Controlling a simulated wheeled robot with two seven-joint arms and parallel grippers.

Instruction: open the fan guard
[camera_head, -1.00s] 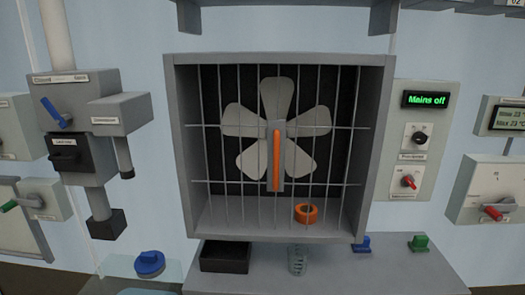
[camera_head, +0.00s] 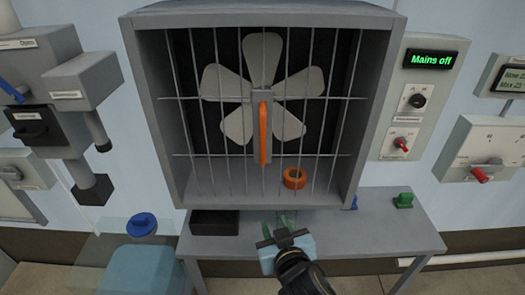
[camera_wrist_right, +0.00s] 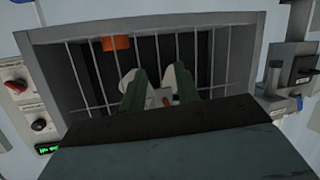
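The fan guard (camera_head: 211,110) is a grid of grey bars across the front of a grey box, shut over a grey fan (camera_head: 262,85). Its upright orange handle (camera_head: 263,133) is at the middle of the bars. My right gripper (camera_head: 280,222) is below the box's lower front edge, apart from the handle. In the right wrist view its two green fingers (camera_wrist_right: 160,82) are spread, with nothing held. A small red-orange part, probably the handle, shows between them there. My left gripper is not in view.
An orange ring (camera_head: 295,178) is in the box behind the bars. A grey bench (camera_head: 375,234) below carries a dark tray (camera_head: 214,222) and a green knob-like item (camera_head: 403,200). A panel (camera_head: 422,90) reading "Mains off" is at right; grey valve boxes (camera_head: 84,77) are at left.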

